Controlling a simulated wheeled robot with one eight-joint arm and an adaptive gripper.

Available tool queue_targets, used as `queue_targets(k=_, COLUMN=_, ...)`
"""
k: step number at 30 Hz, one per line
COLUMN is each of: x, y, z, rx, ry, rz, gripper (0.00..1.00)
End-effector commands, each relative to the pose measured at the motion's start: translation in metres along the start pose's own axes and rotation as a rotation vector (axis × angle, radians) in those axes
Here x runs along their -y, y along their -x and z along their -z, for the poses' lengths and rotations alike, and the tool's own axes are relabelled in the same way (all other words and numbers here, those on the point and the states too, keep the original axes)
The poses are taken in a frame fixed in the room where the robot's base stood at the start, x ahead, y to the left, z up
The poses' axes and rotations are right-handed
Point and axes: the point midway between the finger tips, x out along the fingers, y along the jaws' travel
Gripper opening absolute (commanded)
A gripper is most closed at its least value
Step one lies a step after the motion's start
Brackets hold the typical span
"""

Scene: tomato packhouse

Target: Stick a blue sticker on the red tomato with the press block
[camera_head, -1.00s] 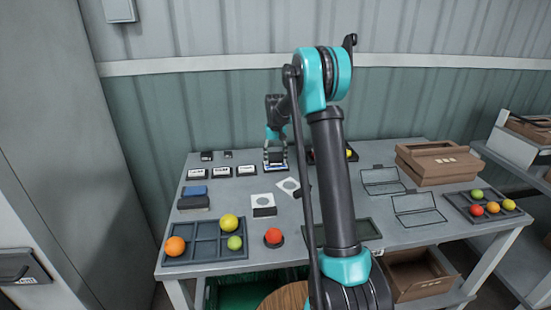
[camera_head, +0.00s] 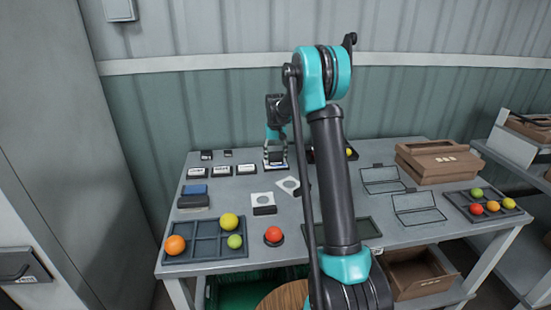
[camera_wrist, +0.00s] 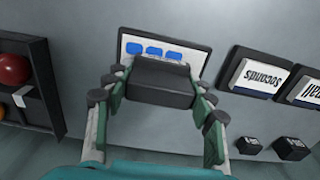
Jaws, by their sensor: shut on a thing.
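In the wrist view my gripper (camera_wrist: 160,75) is shut on a dark rectangular press block (camera_wrist: 160,85). The block is over the near part of a white sticker card (camera_wrist: 193,58) on a dark base. Several blue stickers (camera_wrist: 152,51) show in a row beyond the block. Whether the block touches the card cannot be told. In the head view my gripper (camera_head: 275,158) is at the back of the table, and the block in it is hard to make out. The red tomato (camera_head: 273,235) sits on a small dark holder at the front of the table.
A divided tray (camera_head: 207,246) with orange, yellow and green fruit is at front left. Label blocks (camera_head: 220,171) stand left of my gripper. White cards with round marks (camera_head: 263,198) lie between gripper and tomato. Wire frames (camera_head: 418,209) and a brown box (camera_head: 438,165) are to the right.

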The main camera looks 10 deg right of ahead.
Motion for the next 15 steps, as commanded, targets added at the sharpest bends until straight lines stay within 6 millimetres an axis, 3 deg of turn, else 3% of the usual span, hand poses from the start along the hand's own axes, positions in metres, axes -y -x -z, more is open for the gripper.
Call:
queue_targets(k=9, x=0.000, y=0.000, z=-0.001, rx=0.001, ry=0.000, rz=0.000, gripper=0.34)
queue_targets(k=15, x=0.000, y=0.012, z=-0.001, rx=0.001, ry=0.000, rz=0.000, gripper=0.34)
